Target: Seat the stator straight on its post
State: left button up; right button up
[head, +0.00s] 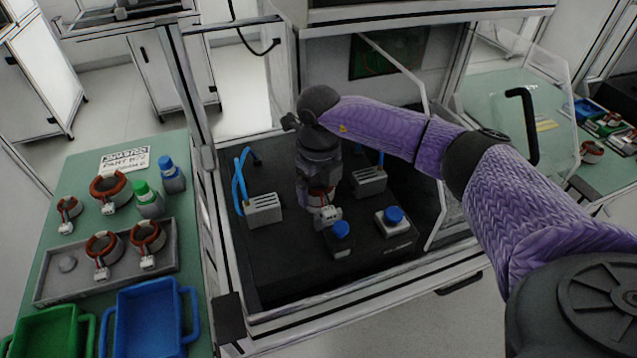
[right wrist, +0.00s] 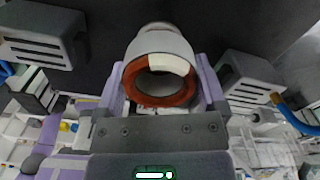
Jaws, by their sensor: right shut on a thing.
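My right gripper (head: 319,188) reaches down into the test cabinet with its jaws shut on a stator (head: 322,213). In the right wrist view, the stator (right wrist: 165,95), a pale ring with orange-red windings, sits between the two purple fingers of the gripper (right wrist: 163,82). In the head view, its white connector faces the front. The gripper and stator hide whatever is under them, so I cannot make out the post or tell whether the stator touches it. My left gripper is not in view.
Grey slotted blocks (head: 264,210) (head: 369,181) flank the gripper. Blue-knobbed blocks (head: 341,230) (head: 393,216) stand close in front. A grey tray (head: 75,285) with stators, bottles (head: 150,200) and green and blue bins (head: 150,315) are on the left table. The cabinet frame and clear door (head: 470,215) border the space.

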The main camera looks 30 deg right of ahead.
jog(key=shift+f, duration=0.15)
jog(key=shift+f+b, duration=0.3)
jog(key=shift+f, duration=0.15)
dwell(0.3)
jog(key=o, duration=1.3)
jog(key=shift+r, duration=0.1)
notch_tip(320, 180, up, 10)
jog(key=shift+f+p, duration=0.1)
jog(key=shift+p, duration=0.95)
